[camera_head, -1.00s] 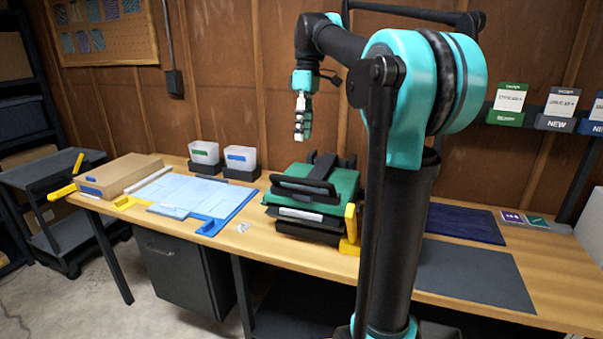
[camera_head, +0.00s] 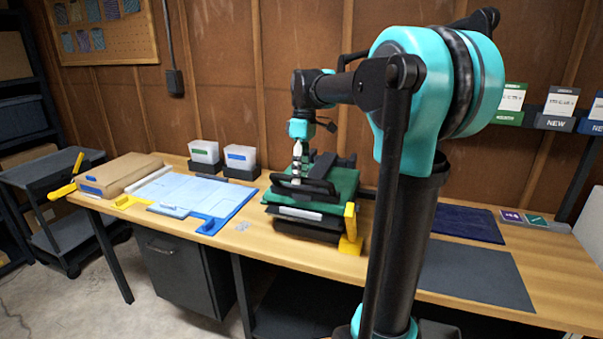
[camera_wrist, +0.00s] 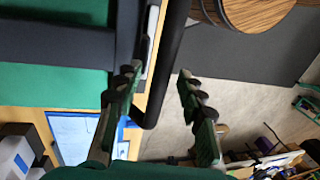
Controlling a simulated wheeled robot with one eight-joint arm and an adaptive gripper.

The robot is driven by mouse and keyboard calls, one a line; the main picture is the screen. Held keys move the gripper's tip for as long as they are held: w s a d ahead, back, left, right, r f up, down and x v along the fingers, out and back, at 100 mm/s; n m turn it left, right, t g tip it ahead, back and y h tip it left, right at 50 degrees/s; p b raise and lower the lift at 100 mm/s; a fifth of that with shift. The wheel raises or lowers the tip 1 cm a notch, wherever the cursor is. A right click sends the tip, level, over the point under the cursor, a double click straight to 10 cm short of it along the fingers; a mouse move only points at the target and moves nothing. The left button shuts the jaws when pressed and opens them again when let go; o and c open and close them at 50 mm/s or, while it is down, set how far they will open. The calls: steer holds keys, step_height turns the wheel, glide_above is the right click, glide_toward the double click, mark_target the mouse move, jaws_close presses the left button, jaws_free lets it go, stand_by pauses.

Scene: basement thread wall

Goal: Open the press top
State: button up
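The press (camera_head: 318,205) stands on the wooden bench, with a green top plate, a black front handle (camera_head: 318,187) and dark layers below. The top looks closed and level. My gripper (camera_head: 297,178) points down at the left part of the handle. In the wrist view my gripper (camera_wrist: 158,74) is open, its two fingers apart, and the black handle bar (camera_wrist: 170,50) runs between them, nearer the left finger. I cannot tell whether a finger touches it. The green top (camera_wrist: 50,90) also shows at the left of the wrist view.
A yellow upright piece (camera_head: 350,222) stands at the press's right front corner. A blue board with pale sheets (camera_head: 235,205), a cardboard box (camera_head: 118,172) and two white bins (camera_head: 240,157) are to the left. Dark mats (camera_head: 470,275) lie to the right.

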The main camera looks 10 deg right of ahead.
jaws_close()
steer(key=shift+r, duration=0.15)
